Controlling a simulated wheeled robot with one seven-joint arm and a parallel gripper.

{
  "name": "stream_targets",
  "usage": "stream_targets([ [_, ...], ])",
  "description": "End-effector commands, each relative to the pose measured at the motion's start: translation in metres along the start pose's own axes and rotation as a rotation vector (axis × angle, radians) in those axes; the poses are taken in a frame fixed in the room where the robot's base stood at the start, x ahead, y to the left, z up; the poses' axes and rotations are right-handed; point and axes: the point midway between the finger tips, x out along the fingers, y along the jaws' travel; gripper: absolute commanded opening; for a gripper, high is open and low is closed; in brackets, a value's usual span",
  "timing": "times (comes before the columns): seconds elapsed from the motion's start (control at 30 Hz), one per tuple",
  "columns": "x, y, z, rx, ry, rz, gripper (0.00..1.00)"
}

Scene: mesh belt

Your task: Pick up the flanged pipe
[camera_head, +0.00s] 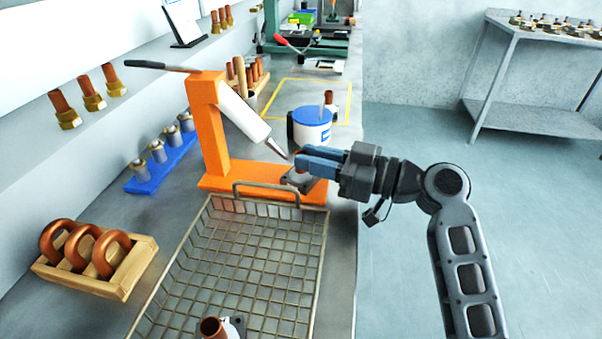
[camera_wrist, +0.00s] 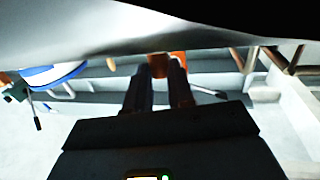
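A flanged pipe with a grey square flange (camera_head: 296,181) is at the right end of the orange stand's base. Its copper top shows at my fingertips. My gripper (camera_head: 300,158) reaches in from the right, its blue fingers around the pipe just above the flange. In the wrist view copper (camera_wrist: 158,66) fills the gap between my fingertips (camera_wrist: 161,68), which look shut on the pipe. I cannot tell whether the flange touches the base. A second copper pipe (camera_head: 211,328) with a grey flange lies in the wire basket (camera_head: 255,235), partly cut off by the picture's bottom edge.
The orange stand (camera_head: 209,130) holds a white cartridge (camera_head: 243,114) whose nozzle ends close to my fingertips. A blue-lidded white tub (camera_head: 311,128) stands behind my gripper. A wooden block with copper bends (camera_head: 95,262) and a blue rack (camera_head: 160,165) are left. Open floor lies right.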

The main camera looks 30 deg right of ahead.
Motion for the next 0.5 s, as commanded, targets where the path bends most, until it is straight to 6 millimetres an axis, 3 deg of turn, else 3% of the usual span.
stream_targets([
  [0.2,-0.0001,0.0,0.0,0.0,0.0,0.0,0.01],
  [0.5,-0.0001,0.0,-0.001,-0.001,0.002,0.0,0.0],
])
